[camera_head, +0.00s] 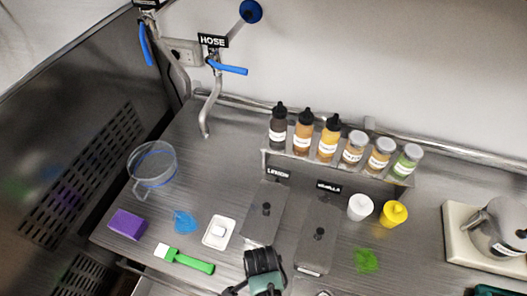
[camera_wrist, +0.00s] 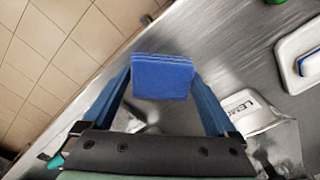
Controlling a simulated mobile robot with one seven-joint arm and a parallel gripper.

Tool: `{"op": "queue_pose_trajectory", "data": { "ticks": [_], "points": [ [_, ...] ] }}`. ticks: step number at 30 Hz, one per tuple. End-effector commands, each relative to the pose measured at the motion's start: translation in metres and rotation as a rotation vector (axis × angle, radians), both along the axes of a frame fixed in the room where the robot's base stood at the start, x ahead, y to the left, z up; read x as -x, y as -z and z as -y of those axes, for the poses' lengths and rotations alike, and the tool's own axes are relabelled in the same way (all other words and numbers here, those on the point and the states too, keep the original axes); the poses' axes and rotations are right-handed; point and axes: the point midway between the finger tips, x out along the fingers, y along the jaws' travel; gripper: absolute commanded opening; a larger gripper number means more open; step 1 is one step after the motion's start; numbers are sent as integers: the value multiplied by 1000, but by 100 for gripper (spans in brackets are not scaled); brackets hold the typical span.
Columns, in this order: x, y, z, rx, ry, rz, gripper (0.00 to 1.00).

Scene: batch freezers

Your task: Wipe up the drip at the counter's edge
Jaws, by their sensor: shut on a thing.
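In the wrist view my gripper (camera_wrist: 163,72) is shut on a blue sponge-like block (camera_wrist: 163,78), held between its two blue fingers. In the head view the arm's end shows at the bottom centre, and the held block is not visible there. Two coloured spills lie on the steel counter (camera_head: 110,240): a blue one (camera_head: 185,221) at the left, near a purple block (camera_head: 127,223), and a green one (camera_head: 367,261) at the right, in front of the white and yellow cups. I cannot tell which is the named drip. The block's contact with the counter is unclear.
A green-handled scraper (camera_head: 190,262), white dish (camera_head: 219,232) and clear jug (camera_head: 152,165) stand left. Two lidded wells (camera_head: 265,212) lie mid-counter. A bottle rack (camera_head: 335,166), white cup (camera_head: 360,207), yellow cup (camera_head: 393,214) and appliance (camera_head: 490,232) occupy the right.

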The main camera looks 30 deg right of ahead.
Motion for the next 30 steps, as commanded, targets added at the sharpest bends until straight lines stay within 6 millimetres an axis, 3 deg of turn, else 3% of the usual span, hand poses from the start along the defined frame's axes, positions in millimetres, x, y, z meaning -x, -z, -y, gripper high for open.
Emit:
{"op": "queue_pose_trajectory", "data": {
  "ticks": [7,17,30],
  "points": [
    [16,2,-19,-4,-3,-8,48],
    [19,5,-21,-8,-1,-13,48],
    [17,-36,-20,-4,-1,-8,48]
  ]
}}
